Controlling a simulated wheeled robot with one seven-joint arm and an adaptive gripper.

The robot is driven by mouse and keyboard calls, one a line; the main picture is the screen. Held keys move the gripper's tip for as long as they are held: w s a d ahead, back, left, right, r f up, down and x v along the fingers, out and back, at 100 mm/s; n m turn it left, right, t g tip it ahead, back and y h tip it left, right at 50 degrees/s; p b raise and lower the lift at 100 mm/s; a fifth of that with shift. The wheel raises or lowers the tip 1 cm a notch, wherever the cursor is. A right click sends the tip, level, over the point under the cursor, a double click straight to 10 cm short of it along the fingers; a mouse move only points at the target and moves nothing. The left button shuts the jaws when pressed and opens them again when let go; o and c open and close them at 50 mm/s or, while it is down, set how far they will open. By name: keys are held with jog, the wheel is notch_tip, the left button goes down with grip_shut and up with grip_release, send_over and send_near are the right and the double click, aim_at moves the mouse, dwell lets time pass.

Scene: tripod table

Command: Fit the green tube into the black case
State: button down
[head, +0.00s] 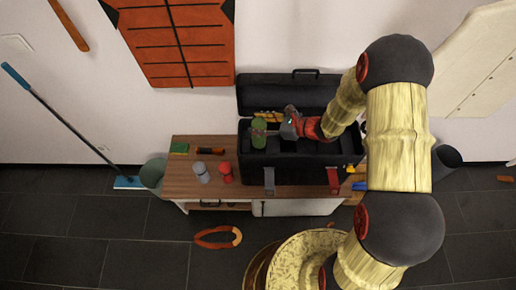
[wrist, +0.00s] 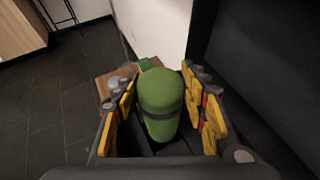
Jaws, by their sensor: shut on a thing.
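The green tube (head: 259,133) is a rounded cylinder with a dark band. It is upright at the left end of the open black case (head: 300,170), over or inside the opening; I cannot tell whether it touches the bottom. My gripper (head: 268,131) is shut on the tube from the right. In the wrist view the tube (wrist: 161,103) stands between the yellow-padded fingers of my gripper (wrist: 162,118). The case's lid (head: 270,92) stands open at the back.
The case stands on a wooden table (head: 183,187). A grey cup (head: 201,172), a red item (head: 226,173), a screwdriver (head: 211,151) and a green block (head: 179,148) lie left of it. A bucket (head: 153,173) stands left of the table.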

aim_at(258, 139)
jog(key=shift+a+f, duration=0.25)
jog(key=shift+f, duration=0.4)
notch_tip(258, 139, down, 9)
jog(key=b, duration=0.3)
jog(key=shift+b, duration=0.3)
jog(key=c, duration=1)
grip_release()
jog(key=shift+f, duration=0.1)
